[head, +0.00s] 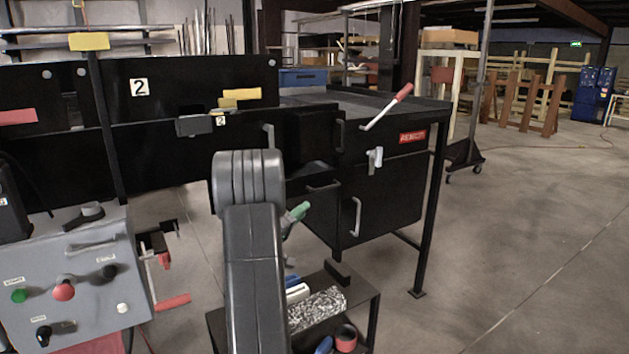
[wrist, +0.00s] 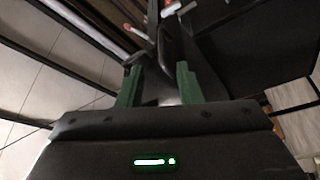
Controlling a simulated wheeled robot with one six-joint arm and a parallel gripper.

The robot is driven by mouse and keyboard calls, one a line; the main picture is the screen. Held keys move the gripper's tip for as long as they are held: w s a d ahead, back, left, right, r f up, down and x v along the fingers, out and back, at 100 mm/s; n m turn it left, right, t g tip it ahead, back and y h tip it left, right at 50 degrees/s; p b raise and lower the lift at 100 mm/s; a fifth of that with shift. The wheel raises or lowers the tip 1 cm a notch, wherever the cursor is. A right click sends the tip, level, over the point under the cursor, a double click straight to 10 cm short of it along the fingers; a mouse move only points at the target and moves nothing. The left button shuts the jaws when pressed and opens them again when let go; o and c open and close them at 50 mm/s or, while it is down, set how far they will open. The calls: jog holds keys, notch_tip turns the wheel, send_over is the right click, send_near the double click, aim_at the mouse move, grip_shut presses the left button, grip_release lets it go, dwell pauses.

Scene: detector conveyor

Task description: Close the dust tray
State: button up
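A black, tray-like part (head: 300,176), likely the dust tray, sticks out of the black machine in the head view, with a grey bar handle (head: 323,188) at its front. How far it stands out is hard to tell, as my arm hides its left side. My gripper is hidden behind my arm in the head view. In the wrist view my gripper (wrist: 158,84) has its two green fingers well apart. A dark part shows beyond and between them; I cannot tell whether it touches either finger.
A lower black door (head: 385,200) has a grey handle. A red-handled lever (head: 387,107) juts out above it. A grey control panel (head: 75,280) stands at left. A low black shelf (head: 362,300) with small items is below. Open floor lies at right.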

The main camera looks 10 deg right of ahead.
aim_at(326, 188)
jog(key=x, duration=0.4)
jog(key=p+x, duration=0.1)
jog(key=x, duration=0.8)
jog(key=shift+w+r, duration=0.3)
jog(key=shift+w, duration=0.25)
grip_shut()
